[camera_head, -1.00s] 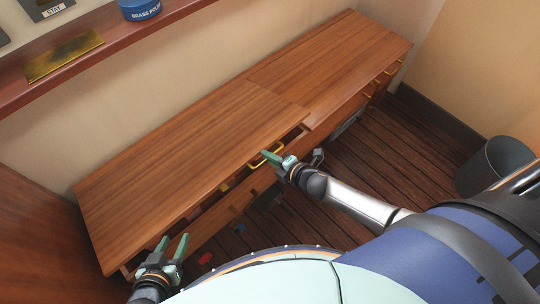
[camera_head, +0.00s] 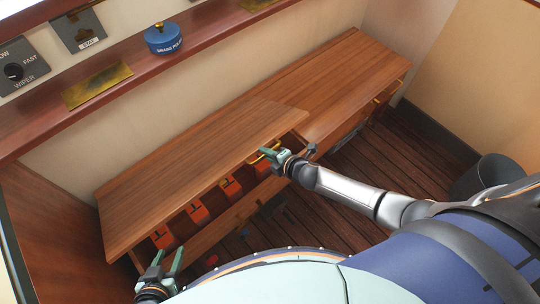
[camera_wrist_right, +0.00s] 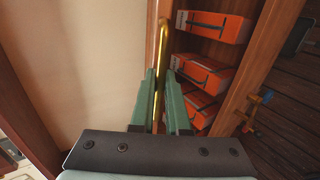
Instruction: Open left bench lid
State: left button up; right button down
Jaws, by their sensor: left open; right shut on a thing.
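The left bench lid (camera_head: 190,178) is a wooden panel, tilted up with its front edge raised above the bench box. Under it, several orange boxes (camera_head: 198,211) show inside the bench. My right gripper (camera_head: 271,153) is at the lid's front edge near its right end, shut on the brass handle (camera_head: 258,157). In the right wrist view the handle (camera_wrist_right: 162,45) runs between the green fingers (camera_wrist_right: 162,100). My left gripper (camera_head: 165,266) is open and empty, near the front left corner of the bench, below the lid's edge.
The right bench lid (camera_head: 345,80) is closed. A ledge above holds a blue tin (camera_head: 164,40) and a brass plate (camera_head: 97,84). A dark bin (camera_head: 482,174) stands on the floor at right. Open plank floor (camera_head: 380,155) lies before the bench.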

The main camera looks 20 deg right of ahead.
pick_arm(q)
jog(key=shift+w+d+r+p, duration=0.15)
jog(key=shift+r+p, duration=0.45)
jog(key=shift+r, duration=0.3)
jog(key=shift+w+d+r+p, duration=0.1)
jog(key=shift+r+p, duration=0.45)
jog(key=shift+r, duration=0.35)
pick_arm(e)
jog(key=shift+w+a+r, duration=0.15)
jog(key=shift+w+r, duration=0.25)
jog(key=shift+r, duration=0.25)
jog(key=shift+w+a+r, duration=0.1)
jog(key=shift+w+r, duration=0.3)
jog(key=shift+r, duration=0.25)
jog(key=shift+w+a+r, duration=0.15)
jog(key=shift+w+r, duration=0.25)
jog(key=shift+r, duration=0.25)
jog(key=c, duration=0.9)
grip_release()
pick_arm(q)
jog(key=shift+r+p, duration=1.35)
jog(key=shift+p, duration=0.05)
pick_arm(e)
jog(key=v, duration=1.2)
jog(key=shift+s, duration=0.25)
jog(key=shift+d, duration=0.15)
